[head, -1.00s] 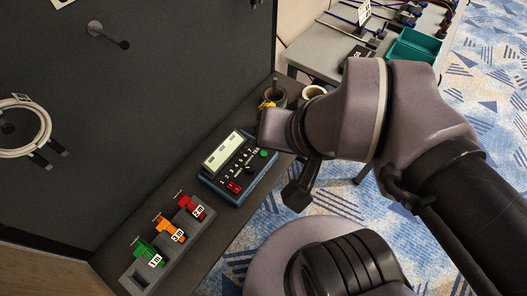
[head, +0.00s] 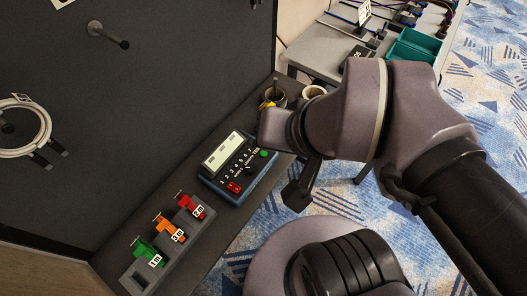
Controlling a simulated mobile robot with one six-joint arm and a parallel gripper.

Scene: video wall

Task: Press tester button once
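The tester (head: 212,182) is a blue-cased box with a dark face, lying on the dark narrow shelf left of my arm. Its pale screen (head: 222,151) shows a few small dark marks. A row of numbers runs below the screen, with a red part (head: 234,187) near the front corner. A round green button (head: 264,154) sits at the tester's right end, uncovered. My gripper (head: 300,190) shows only as a dark part below my wrist, to the right of the tester and apart from it in the picture. Its fingertips cannot be made out.
A grey holder (head: 133,283) carries green, orange and red tagged pieces on the shelf (head: 108,262). A dark cup (head: 277,92) and a white-rimmed cup (head: 313,92) stand behind the tester. A dark wall panel (head: 150,120) rises at left. Teal bins (head: 412,48) sit on a back table.

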